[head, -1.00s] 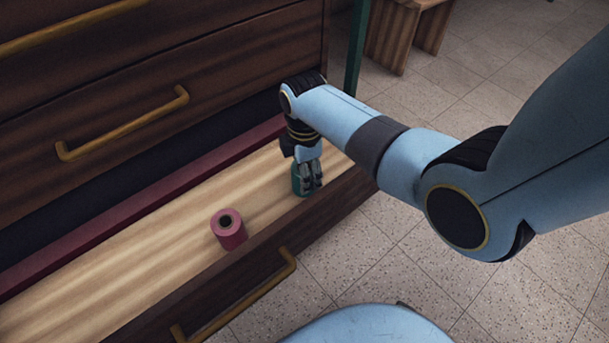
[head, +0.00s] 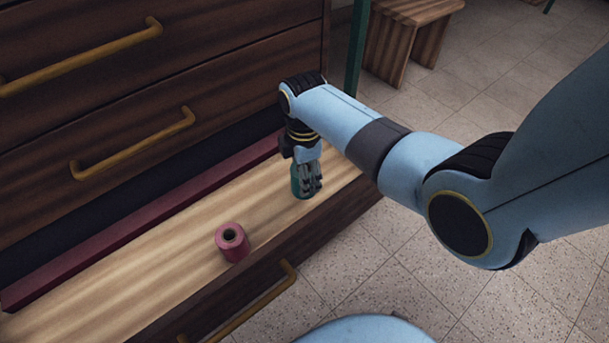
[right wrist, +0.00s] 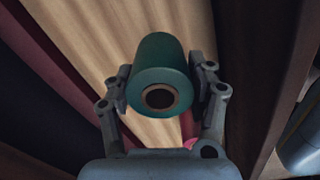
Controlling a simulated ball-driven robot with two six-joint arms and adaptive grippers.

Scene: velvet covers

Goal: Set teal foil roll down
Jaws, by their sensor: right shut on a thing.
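The teal foil roll (head: 297,186) is at the right end of the open drawer (head: 180,258), in my right gripper (head: 308,184). In the right wrist view the teal roll (right wrist: 158,76) stands between the two fingers of my right gripper (right wrist: 163,90), its round end with a dark core hole facing the camera. The gripper is shut on it and points down. The roll's lower end is at or just above the drawer's wooden floor; I cannot tell if it touches. My left gripper is not in view.
A pink roll (head: 232,246) stands upright in the drawer, left of and nearer than the teal roll. The drawer's front wall with a brass handle (head: 262,300) bounds it. Closed drawers with brass handles (head: 130,150) rise behind. A wooden stool (head: 405,40) stands on the tiled floor.

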